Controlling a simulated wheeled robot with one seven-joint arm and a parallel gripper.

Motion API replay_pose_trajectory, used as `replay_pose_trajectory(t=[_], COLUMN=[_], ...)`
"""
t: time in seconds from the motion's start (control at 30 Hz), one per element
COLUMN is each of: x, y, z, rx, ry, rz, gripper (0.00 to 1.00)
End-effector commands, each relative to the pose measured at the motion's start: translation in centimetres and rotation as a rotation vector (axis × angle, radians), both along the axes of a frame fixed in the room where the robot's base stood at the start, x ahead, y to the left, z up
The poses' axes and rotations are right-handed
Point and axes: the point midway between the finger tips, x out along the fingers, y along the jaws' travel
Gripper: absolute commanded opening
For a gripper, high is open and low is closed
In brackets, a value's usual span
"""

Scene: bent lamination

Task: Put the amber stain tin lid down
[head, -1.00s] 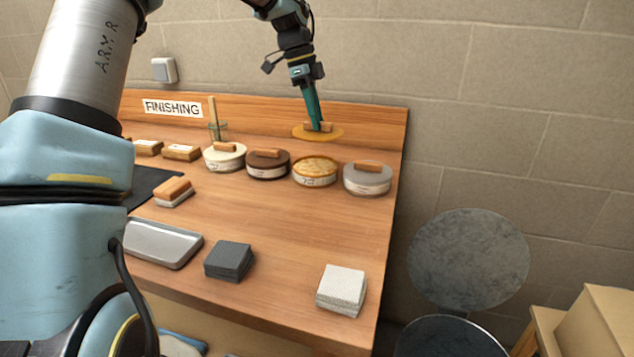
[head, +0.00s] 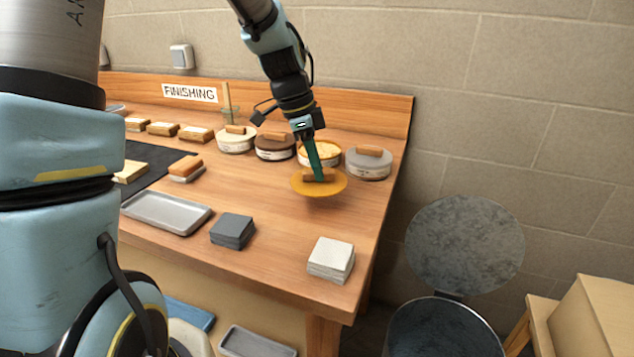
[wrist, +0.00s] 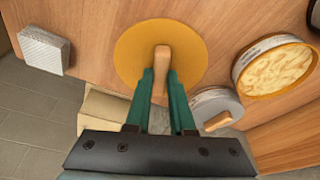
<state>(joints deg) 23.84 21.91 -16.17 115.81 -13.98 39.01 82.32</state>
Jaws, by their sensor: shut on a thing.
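The amber stain tin lid (head: 336,188) is a flat amber disc with a wooden handle. My gripper (head: 319,172) is shut on that handle, in front of the row of tins. In the wrist view the green fingers (wrist: 162,88) close on the handle, with the lid (wrist: 190,42) under them. I cannot tell whether the lid touches the bench or hangs just above it. The open amber tin (head: 326,160) stands just behind the lid, its pale amber contents showing. It also shows at the right of the wrist view (wrist: 244,85).
Lidded grey (head: 369,172), brown (head: 275,155) and white (head: 236,144) tins stand in the row. A dark pad stack (head: 232,231), a white pad stack (head: 331,260) and a metal tray (head: 166,223) lie nearer. Bench (head: 275,225) between the lid and pads is clear.

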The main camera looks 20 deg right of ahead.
Motion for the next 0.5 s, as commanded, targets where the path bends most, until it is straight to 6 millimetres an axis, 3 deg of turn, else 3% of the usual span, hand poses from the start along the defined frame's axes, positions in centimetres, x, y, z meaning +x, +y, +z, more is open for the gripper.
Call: replay_pose_trajectory(t=[0.3, 0.5], x=[-0.1, 0.0], y=[0.0, 0.0], z=[-3.7, -4.3], rx=[0.002, 0.001], ry=[0.002, -0.001], rz=[-0.001, -0.002], gripper=[0.0, 0.0])
